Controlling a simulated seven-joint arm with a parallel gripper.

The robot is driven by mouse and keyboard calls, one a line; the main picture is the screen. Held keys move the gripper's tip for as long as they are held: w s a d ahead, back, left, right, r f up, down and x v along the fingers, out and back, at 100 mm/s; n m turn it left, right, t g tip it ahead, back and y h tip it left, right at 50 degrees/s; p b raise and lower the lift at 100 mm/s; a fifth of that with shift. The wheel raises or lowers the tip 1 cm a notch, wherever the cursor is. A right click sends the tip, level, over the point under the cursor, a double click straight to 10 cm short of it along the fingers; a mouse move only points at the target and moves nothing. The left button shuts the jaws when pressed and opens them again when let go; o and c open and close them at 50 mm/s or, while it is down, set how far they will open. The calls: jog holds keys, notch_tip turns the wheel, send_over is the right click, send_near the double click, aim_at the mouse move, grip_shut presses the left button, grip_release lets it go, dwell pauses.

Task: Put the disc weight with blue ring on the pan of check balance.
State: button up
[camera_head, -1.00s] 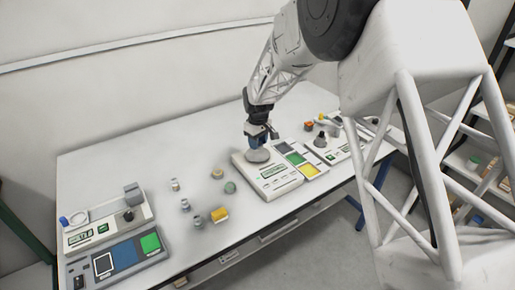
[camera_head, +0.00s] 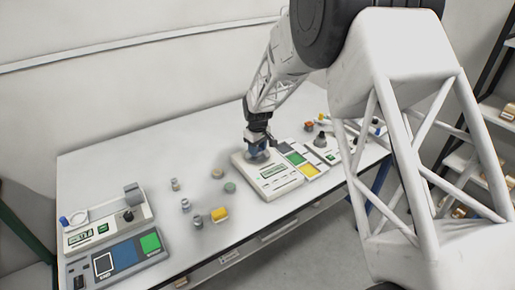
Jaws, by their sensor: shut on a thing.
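My gripper (camera_head: 257,150) is low over the round grey pan (camera_head: 248,160) of the middle balance (camera_head: 271,186), a white box with a green display. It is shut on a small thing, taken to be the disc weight. The arm and fingers hide most of it, and its blue ring cannot be made out apart from the bluish gripper parts. I cannot tell whether the weight touches the pan. No label naming the check balance is readable.
Another balance (camera_head: 109,230) stands at the left, behind a blue and green panel (camera_head: 123,256). The table's back left is clear.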

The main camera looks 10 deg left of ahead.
jog(key=o, duration=1)
jog(key=shift+f, duration=0.15)
jog(key=shift+o, duration=0.2)
notch_tip(320, 180, up, 12)
jog(key=shift+r, duration=0.2)
dwell(0.8)
